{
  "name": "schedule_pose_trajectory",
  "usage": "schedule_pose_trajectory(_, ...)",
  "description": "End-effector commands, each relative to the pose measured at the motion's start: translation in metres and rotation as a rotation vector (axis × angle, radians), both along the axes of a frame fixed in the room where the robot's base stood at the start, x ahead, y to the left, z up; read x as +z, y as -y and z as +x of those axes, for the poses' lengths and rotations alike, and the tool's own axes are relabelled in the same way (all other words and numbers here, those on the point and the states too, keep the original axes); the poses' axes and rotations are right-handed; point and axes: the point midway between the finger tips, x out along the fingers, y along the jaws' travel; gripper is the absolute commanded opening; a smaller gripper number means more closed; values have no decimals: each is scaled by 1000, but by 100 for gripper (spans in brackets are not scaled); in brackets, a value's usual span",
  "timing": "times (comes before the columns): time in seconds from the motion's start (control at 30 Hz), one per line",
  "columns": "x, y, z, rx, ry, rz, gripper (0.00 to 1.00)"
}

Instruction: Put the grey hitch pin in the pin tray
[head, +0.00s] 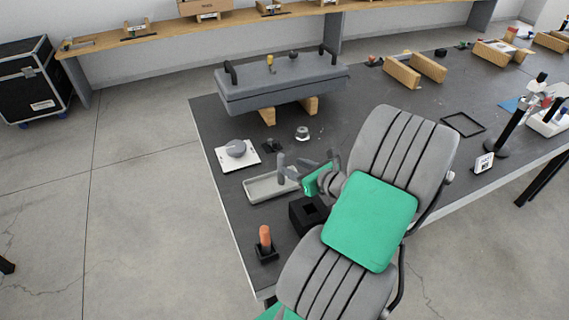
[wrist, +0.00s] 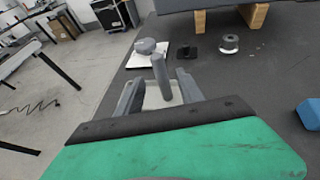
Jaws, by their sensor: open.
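The pin tray (head: 262,197), shallow and pale grey, lies near the table's left edge. It also shows beyond my gripper in the wrist view (wrist: 151,101). The grey hitch pin (wrist: 161,78), a round grey rod, stands slightly tilted between my fingers, with its lower end over or in the tray. I cannot tell whether it touches the tray floor. My gripper (wrist: 158,90) is open, with a gap showing on each side of the pin. In the head view my gripper (head: 297,168) is at the tray's right end, partly hiding it.
A black block with a square hole (head: 308,213) stands right of the tray, close below my gripper. An orange-topped piece in a black holder (head: 265,240) is nearer. A white plate with a grey round part (head: 237,152) lies behind the tray. A large grey part on wooden blocks (head: 280,82) stands farther back.

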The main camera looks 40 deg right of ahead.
Motion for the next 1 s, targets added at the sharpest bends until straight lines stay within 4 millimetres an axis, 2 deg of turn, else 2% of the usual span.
schedule_pose_trajectory(0.1, 10, 2, -24, -5, 1, -1, 44)
schedule_pose_trajectory(0.2, 15, 1, -36, -4, 0, 1, 44)
schedule_pose_trajectory(0.37, 17, -3, -39, 16, -6, -14, 44)
schedule_pose_trajectory(0.43, 15, -16, -32, 82, -36, -78, 44)
schedule_pose_trajectory(0.47, 14, -25, -28, 130, -59, -125, 44)
schedule_pose_trajectory(0.57, 7, -71, -11, 391, -153, -377, 44)
schedule_pose_trajectory(0.67, 2, -122, -5, 731, -237, -702, 44)
schedule_pose_trajectory(0.8, 7, -181, -13, 1200, -279, -1138, 44)
schedule_pose_trajectory(1.0, 35, -242, -44, 1819, -199, -1696, 44)
